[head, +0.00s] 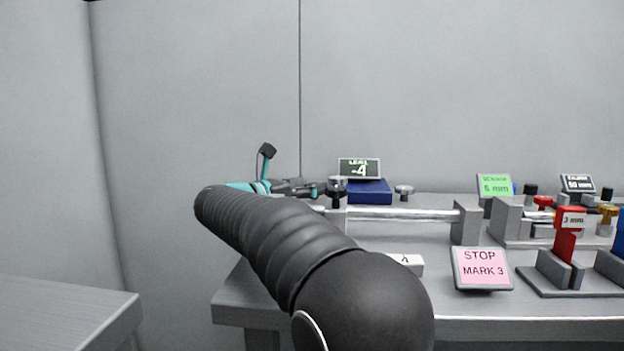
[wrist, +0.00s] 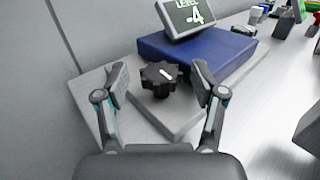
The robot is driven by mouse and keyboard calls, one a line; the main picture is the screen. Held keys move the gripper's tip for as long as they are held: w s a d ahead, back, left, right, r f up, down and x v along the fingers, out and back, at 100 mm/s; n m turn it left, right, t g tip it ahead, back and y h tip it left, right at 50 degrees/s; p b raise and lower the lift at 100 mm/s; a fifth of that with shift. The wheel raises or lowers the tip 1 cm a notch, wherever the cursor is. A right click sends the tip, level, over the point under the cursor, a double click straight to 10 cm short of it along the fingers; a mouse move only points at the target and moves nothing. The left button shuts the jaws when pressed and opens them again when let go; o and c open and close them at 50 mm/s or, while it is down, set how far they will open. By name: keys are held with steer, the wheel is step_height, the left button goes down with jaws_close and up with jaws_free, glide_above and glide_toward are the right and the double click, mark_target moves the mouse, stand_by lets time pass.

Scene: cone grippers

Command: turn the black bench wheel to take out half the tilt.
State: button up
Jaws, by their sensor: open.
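The black bench wheel (wrist: 160,80) is a lobed knob with a white mark on top, at the corner of a grey plate (wrist: 180,122) in the wrist view. My gripper (wrist: 160,78) is open, with one finger on each side of the wheel and a gap to each. A level display (wrist: 190,14) reads "LEVEL -4" and stands on a blue block (wrist: 200,50); it also shows in the head view (head: 359,168). In the head view my gripper (head: 322,189) is near a dark knob, partly hidden by my arm.
A pink sign (head: 483,268) reads "STOP MARK 3" at the bench's front. Several coloured knobs stand at the right. Another grey table (head: 65,312) is at the left.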

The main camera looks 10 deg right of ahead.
mark_target(358, 85)
steer(key=shift+r+p, duration=0.15)
steer(key=shift+p, duration=0.4)
